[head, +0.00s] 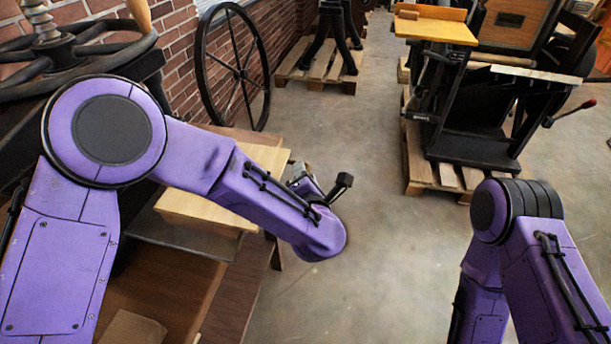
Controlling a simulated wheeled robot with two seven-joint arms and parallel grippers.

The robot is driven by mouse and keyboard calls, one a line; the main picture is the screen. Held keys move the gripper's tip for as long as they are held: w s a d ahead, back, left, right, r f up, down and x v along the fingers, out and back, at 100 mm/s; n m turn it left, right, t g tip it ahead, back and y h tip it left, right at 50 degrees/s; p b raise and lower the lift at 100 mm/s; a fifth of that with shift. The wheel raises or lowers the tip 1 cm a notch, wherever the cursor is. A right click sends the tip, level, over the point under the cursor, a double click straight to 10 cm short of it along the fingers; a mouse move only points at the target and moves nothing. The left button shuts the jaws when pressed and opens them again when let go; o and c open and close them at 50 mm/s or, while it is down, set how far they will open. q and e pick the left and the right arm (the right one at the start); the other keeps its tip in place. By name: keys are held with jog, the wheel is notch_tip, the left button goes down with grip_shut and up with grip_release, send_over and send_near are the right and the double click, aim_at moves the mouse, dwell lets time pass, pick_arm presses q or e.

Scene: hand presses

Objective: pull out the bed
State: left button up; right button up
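A press stands at the left, partly hidden behind my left arm. Its bed seems to be the pale wooden board (205,200), a flat slab over a darker wooden base (165,285). My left arm reaches across the board from the left. My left gripper (322,186) is at the board's right side, over the floor and apart from the board as far as I can see. Its fingers are small and partly hidden by the wrist, so their opening is unclear. My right arm comes in at the lower right, and its gripper is out of the picture.
A black handwheel (55,60) tops the press at the left. A large spoked wheel (235,70) stands by the brick wall (180,25). Another press (470,130) sits on a pallet (440,175) at the right. The concrete floor (360,250) between is clear.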

pick_arm(q)
jog(key=v, duration=1)
jog(key=shift+s+b, duration=0.3)
jog(key=shift+b, duration=0.1)
jog(key=x, duration=1)
jog(key=shift+w+r+p, duration=0.1)
jog(key=shift+r+p, duration=0.05)
jog(key=shift+p, duration=0.25)
jog(key=shift+w, duration=0.35)
jog(key=shift+a, duration=0.65)
jog(key=shift+d, duration=0.15)
